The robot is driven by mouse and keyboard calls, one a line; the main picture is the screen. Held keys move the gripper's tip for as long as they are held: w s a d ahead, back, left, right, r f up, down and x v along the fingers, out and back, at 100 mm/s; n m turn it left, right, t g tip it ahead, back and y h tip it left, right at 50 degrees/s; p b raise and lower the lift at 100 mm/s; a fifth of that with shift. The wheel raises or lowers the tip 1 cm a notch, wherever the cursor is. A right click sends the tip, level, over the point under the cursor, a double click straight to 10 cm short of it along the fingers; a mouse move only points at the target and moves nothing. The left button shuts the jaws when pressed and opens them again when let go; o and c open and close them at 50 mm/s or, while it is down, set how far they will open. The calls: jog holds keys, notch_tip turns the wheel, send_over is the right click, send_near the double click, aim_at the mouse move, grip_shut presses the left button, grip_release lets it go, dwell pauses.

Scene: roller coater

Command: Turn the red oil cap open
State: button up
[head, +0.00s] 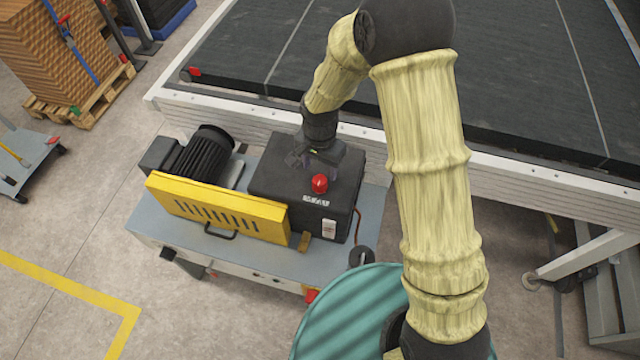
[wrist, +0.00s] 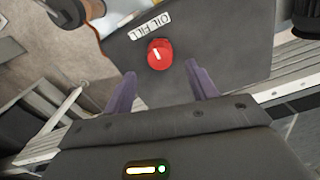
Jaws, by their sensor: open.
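The red oil cap (head: 320,183) sits on top of the dark gearbox housing (head: 275,185), beside a white label. In the wrist view the red cap (wrist: 160,53) shows a white line on its face, and the label (wrist: 150,25) reads "OIL FILL". My gripper (head: 318,158) is just behind the cap in the head view, above the housing. In the wrist view my gripper (wrist: 165,85) has its two purple fingers apart, with the cap beyond the tips and between their lines. Nothing is between the fingers, and they appear apart from the cap.
A yellow guard (head: 218,208) and a black motor (head: 203,153) stand left of the housing on a grey bench (head: 160,222). A teal drum (head: 350,310) stands in front. A wide black-topped platform (head: 500,90) lies behind. Open floor (head: 60,215) is at left.

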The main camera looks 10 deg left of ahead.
aim_at(320, 180)
notch_tip(320, 180, down, 6)
jog(key=b, duration=0.4)
jog(key=shift+f, duration=0.25)
jog(key=c, duration=1)
